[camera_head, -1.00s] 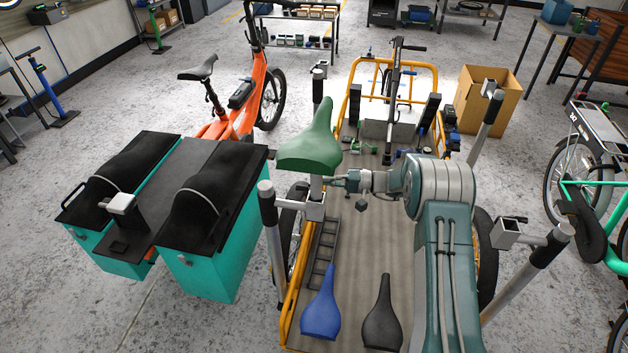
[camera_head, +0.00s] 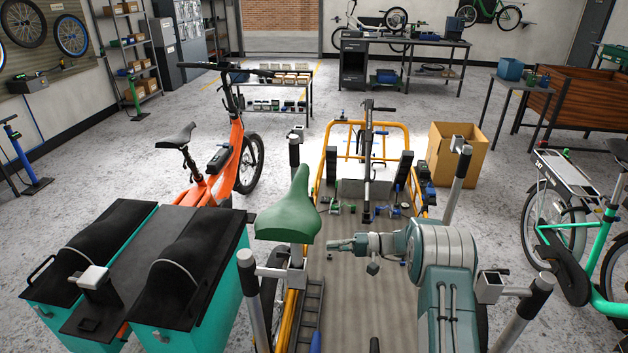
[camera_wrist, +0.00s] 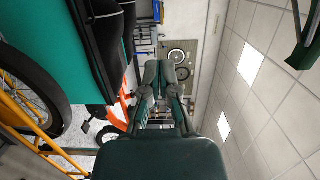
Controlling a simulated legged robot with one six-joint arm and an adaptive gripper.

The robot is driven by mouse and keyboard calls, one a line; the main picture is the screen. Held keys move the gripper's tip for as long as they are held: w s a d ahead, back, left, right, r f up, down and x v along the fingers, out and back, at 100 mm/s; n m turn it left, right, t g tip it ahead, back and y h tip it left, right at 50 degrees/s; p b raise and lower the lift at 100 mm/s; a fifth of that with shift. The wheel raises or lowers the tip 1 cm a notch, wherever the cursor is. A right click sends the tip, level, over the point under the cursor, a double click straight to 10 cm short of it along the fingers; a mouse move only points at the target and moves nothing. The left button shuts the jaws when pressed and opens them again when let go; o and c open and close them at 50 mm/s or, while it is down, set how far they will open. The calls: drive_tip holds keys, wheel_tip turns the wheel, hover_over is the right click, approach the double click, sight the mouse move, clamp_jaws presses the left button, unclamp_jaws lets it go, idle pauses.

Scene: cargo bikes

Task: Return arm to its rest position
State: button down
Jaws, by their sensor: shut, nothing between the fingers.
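My arm is folded over the cargo platform, with my gripper (camera_head: 342,246) pointing left in the head view. My gripper is shut and empty, and its fingers also show together in the wrist view (camera_wrist: 160,78). A green saddle (camera_head: 290,212) stands on a post just left of my gripper, apart from it. The wrist view is turned on its side and shows teal panniers (camera_wrist: 55,40) and a wheel to the left of the fingers.
An orange bike (camera_head: 225,165) stands behind the teal pannier boxes (camera_head: 190,300). A green bike (camera_head: 560,235) is at the right.

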drive_tip(key=s+a+r+g+h, duration=0.25)
drive_tip(key=s+r+h, duration=0.65)
drive_tip(key=s+r, duration=0.7)
drive_tip(key=s+d+r+t+h, duration=0.2)
drive_tip(key=s+d+t+h, duration=0.1)
drive_tip(key=s, duration=0.8)
drive_tip(key=s+d+r+t+h, duration=0.2)
drive_tip(key=s+d+t+h, duration=0.2)
drive_tip(key=s, duration=0.7)
drive_tip(key=shift+n+h, duration=0.3)
drive_tip(key=shift+h, duration=0.7)
drive_tip(key=shift+r, duration=0.1)
